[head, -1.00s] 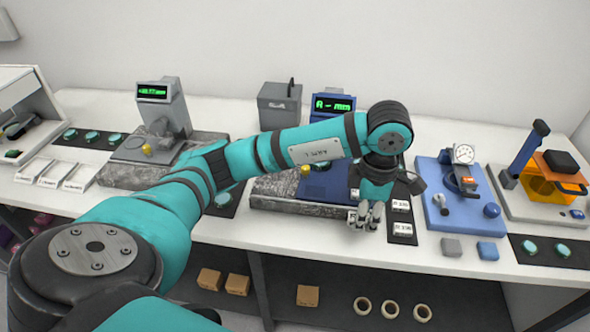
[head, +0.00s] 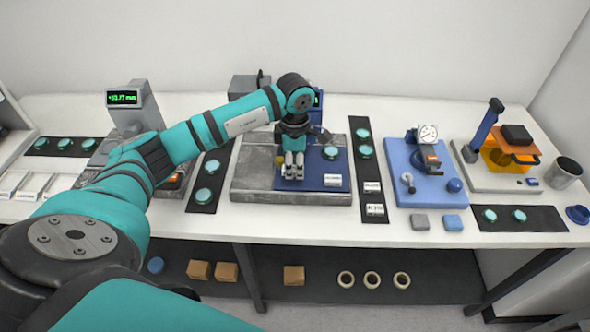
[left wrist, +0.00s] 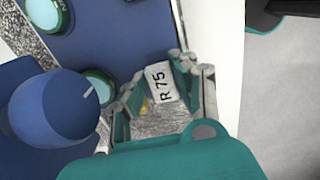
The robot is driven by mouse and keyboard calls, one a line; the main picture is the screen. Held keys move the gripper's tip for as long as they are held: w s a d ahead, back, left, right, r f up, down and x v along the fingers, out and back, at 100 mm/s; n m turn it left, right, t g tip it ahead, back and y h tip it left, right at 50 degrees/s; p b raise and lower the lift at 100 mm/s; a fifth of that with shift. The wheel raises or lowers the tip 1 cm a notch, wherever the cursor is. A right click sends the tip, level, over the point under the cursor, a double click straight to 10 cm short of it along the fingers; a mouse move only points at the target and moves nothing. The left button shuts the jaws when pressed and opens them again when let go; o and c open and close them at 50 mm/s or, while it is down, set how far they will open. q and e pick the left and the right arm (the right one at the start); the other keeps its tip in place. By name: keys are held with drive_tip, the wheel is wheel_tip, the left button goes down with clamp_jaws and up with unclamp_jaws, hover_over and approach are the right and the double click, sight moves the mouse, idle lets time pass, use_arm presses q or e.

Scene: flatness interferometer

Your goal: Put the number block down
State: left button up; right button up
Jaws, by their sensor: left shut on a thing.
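My left gripper (head: 293,172) hangs over the blue plate on the grey granite slab (head: 245,196) in the middle of the bench. Another white block (head: 333,180) lies on the right front part of the blue plate (head: 311,175). My right gripper is not in view.
A green disc (head: 331,152) sits on the blue plate. A dark strip (head: 369,168) to the right holds two white blocks (head: 375,210) and discs. A blue gauge stand (head: 418,180) stands farther right. A blue rounded part (left wrist: 58,105) is close to the gripper in the wrist view.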

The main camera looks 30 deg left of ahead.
sight(295, 169)
use_arm(q)
wheel_tip(295, 169, down, 2)
drive_tip(key=shift+s+f+p, duration=0.1)
drive_tip(key=shift+s+p, duration=0.05)
drive_tip(key=shift+p, duration=0.5)
drive_tip(key=shift+f, duration=0.35)
drive_tip(key=shift+f, duration=0.15)
drive_tip(key=o, duration=0.9)
